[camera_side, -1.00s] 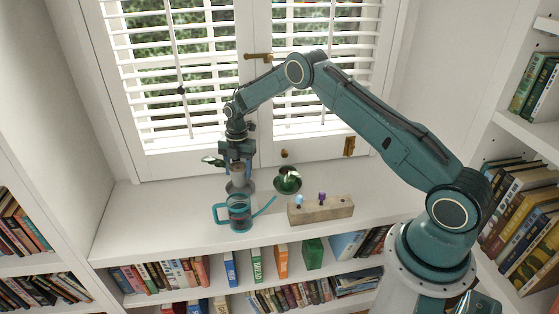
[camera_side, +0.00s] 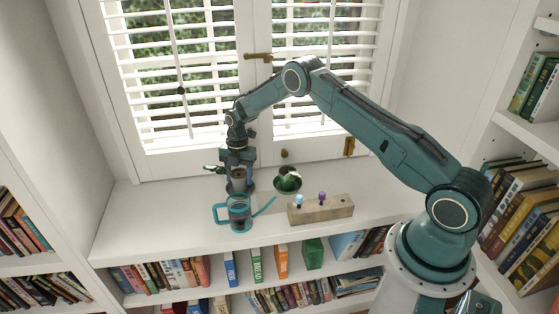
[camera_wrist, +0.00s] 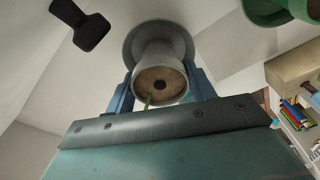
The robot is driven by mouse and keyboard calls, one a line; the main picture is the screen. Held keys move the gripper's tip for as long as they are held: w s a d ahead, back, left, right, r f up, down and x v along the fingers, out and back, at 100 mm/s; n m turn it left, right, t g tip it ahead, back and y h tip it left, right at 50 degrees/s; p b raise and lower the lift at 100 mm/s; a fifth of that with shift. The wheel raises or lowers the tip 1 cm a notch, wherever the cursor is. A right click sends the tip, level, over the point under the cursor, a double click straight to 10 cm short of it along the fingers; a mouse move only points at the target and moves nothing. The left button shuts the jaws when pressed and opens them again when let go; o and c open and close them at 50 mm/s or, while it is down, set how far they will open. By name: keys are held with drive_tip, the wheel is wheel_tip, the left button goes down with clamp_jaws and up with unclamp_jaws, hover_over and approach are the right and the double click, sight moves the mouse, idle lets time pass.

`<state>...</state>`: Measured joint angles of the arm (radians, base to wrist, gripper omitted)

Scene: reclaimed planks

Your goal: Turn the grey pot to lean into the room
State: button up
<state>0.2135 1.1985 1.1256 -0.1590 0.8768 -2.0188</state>
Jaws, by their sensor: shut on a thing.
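The grey pot (camera_wrist: 158,57) stands between my gripper's two blue fingers on a grey round saucer (camera_wrist: 133,38) in the wrist view. Its brown soil with a dark spot faces the camera, and a thin green stem (camera_wrist: 148,100) shows at the near rim. My gripper (camera_side: 238,182) is shut on the pot and points down at the back left of the white sill. In the side view the fingers and the watering can hide most of the pot. A leaf (camera_side: 213,168) sticks out left of the gripper; most of the plant is hidden.
A teal watering can (camera_side: 239,212) stands close in front of the gripper, its spout to the right. A green pot (camera_side: 288,181) and a wooden block with two knobs (camera_side: 325,210) stand to the right. The shuttered window is close behind. The sill's left end is clear.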

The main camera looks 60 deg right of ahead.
drive_tip(key=shift+f, duration=0.15)
drive_tip(key=o, duration=1.4)
drive_tip(key=shift+c, duration=0.2)
wheel_tip(320, 180, up, 20)
